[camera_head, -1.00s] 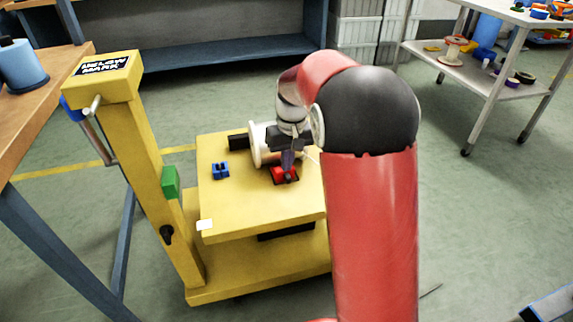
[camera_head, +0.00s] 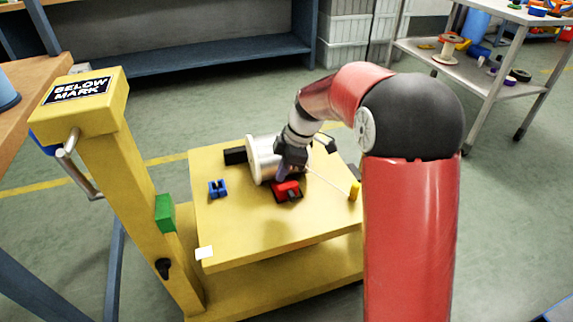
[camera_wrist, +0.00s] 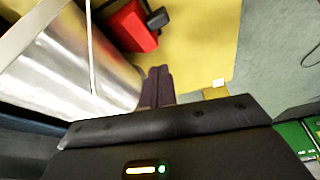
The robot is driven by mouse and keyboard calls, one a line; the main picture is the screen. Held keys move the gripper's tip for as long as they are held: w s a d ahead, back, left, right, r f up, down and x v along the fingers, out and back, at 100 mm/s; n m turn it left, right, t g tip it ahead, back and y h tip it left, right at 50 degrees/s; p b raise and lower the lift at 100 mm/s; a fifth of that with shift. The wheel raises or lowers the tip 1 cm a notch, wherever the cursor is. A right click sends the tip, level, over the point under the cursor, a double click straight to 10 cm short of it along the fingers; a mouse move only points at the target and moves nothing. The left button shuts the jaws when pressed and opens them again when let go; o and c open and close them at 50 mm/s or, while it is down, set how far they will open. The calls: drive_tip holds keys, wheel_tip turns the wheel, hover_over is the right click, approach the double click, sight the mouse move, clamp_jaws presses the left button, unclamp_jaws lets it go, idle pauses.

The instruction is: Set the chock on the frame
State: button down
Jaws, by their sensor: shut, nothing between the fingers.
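The yellow frame (camera_head: 290,246) has a flat deck with a metal spool (camera_head: 263,158) lying on it. A red block with a black part (camera_head: 287,188) sits on the deck beside the spool; it also shows in the wrist view (camera_wrist: 131,26). A small blue piece (camera_head: 218,188) stands apart to the left. I cannot tell for sure which is the chock. My gripper (camera_head: 281,176) is shut and empty, low between the spool and the red block. In the wrist view its dark fingertips (camera_wrist: 157,72) are together, apart from the red block.
A thin line runs from the spool to a yellow peg (camera_head: 355,190). A shelf cart (camera_head: 480,70) stands back right.

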sight(280, 190)
drive_tip(key=x, duration=0.5)
drive_tip(key=shift+a+f, duration=0.1)
drive_tip(key=shift+f, duration=0.2)
drive_tip(key=shift+w+d+f+b, duration=0.1)
drive_tip(key=shift+d+b, duration=0.35)
drive_tip(key=shift+b, duration=0.05)
drive_tip(key=shift+d, duration=0.35)
drive_tip(key=shift+r, duration=0.2)
